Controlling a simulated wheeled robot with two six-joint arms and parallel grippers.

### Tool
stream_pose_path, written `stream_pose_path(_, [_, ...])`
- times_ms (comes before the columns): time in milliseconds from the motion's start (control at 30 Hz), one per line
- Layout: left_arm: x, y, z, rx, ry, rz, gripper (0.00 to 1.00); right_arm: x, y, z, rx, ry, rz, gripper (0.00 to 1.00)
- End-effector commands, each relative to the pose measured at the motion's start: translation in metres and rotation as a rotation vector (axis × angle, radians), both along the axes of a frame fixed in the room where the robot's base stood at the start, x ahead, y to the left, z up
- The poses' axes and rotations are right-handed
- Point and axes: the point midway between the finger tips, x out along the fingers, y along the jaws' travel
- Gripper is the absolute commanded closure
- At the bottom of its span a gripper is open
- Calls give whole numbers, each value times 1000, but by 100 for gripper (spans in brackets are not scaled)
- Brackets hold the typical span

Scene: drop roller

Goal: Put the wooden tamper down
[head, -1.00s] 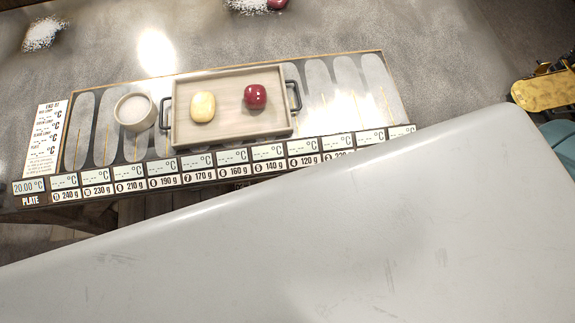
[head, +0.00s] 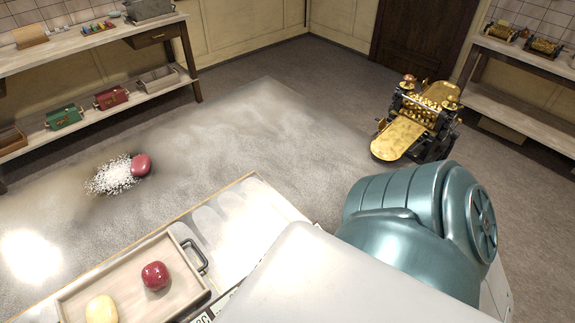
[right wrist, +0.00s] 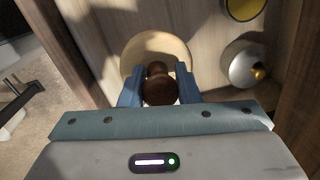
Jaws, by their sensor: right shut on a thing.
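The wooden tamper (right wrist: 159,91) shows in the right wrist view, with a dark brown round handle and a wide pale disc behind it. My right gripper (right wrist: 159,88) is shut on the handle, one blue finger on each side. The disc is over a wooden surface (right wrist: 205,22); I cannot tell whether it touches it. The tamper does not show in the head view. My left gripper is in neither view.
In the right wrist view, a metal domed object (right wrist: 245,64) and a round yellow-topped thing (right wrist: 243,8) are right of the tamper. Wooden walls flank the space. The head view shows a tray (head: 193,303) with red and yellow lumps, and a brass roller machine (head: 425,115).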

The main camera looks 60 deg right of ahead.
Motion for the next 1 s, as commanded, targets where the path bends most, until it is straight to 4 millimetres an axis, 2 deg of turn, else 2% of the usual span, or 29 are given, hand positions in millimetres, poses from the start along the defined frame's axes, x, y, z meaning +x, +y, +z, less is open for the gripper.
stream_pose_path(100, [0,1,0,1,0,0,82,0,0,-18,0,0,1,100])
stream_pose_path(367, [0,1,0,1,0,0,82,0,0,-41,0,1,1,100])
stream_pose_path(433, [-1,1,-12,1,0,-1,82,1,0,-56,0,-1,1,100])
stream_pose_path(533, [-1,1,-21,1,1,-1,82,0,0,-68,0,-1,0,100])
stream_pose_path(1000, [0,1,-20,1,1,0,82,0,0,-72,0,-1,0,100])
